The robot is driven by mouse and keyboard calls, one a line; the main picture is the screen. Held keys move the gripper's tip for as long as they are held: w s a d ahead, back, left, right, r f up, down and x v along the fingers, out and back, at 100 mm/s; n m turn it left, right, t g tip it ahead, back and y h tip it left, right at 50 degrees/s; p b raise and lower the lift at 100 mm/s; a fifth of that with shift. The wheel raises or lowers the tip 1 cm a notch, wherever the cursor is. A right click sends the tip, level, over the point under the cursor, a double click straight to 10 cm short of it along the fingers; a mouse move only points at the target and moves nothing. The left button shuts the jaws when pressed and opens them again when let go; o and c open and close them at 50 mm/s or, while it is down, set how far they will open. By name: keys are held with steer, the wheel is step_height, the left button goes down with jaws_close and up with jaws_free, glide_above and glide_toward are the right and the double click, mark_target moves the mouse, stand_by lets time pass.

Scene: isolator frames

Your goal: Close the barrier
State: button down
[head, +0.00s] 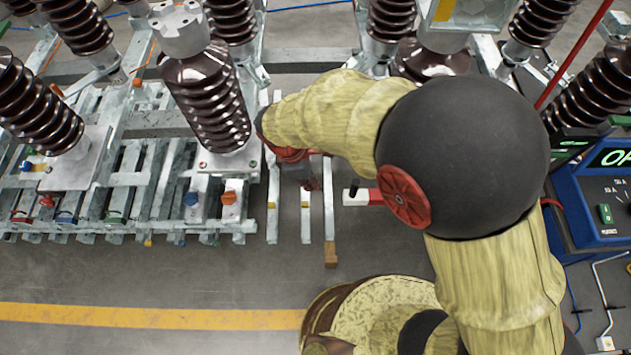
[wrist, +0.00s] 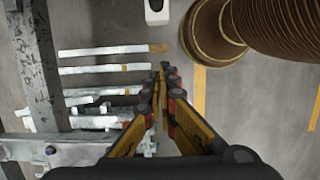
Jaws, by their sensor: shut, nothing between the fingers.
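My gripper (wrist: 165,73) is shut and empty in the wrist view, its yellow-and-black fingers together beside the ends of several pale metal bars (wrist: 100,70). In the head view my covered arm hides most of it. A red bar with a white end (head: 355,196) sticks out from behind my arm in the head view; it may be part of the barrier, but I cannot tell. A white block with a dark oval (wrist: 157,12) shows at the top of the wrist view, apart from my fingers. A red pole (head: 575,55) slants at the upper right of the head view.
Brown ribbed insulators (head: 210,100) stand on metal frames at the left and back. A blue control box (head: 605,200) is at the right. The grey floor in front, with a yellow line (head: 150,316), is clear at the left. Metal beams (wrist: 45,65) lie close at the wrist view's left.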

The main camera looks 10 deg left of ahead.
steer(key=w+d+f+b, duration=0.1)
steer(key=d+f, duration=0.4)
steer(key=f, duration=0.2)
steer(key=shift+w+d, duration=0.15)
steer(key=shift+d, duration=0.15)
steer(key=w+d+p, duration=0.4)
steer(key=d+p, duration=0.1)
steer(key=d, duration=1.3)
steer(key=w+d+p, duration=0.4)
steer(key=d+p, duration=0.2)
steer(key=d, duration=1.2)
steer(key=w+d+p, duration=0.4)
steer(key=d+p, duration=0.1)
steer(key=d, duration=1.2)
steer(key=shift+w+d, duration=0.3)
steer(key=shift+d, duration=0.1)
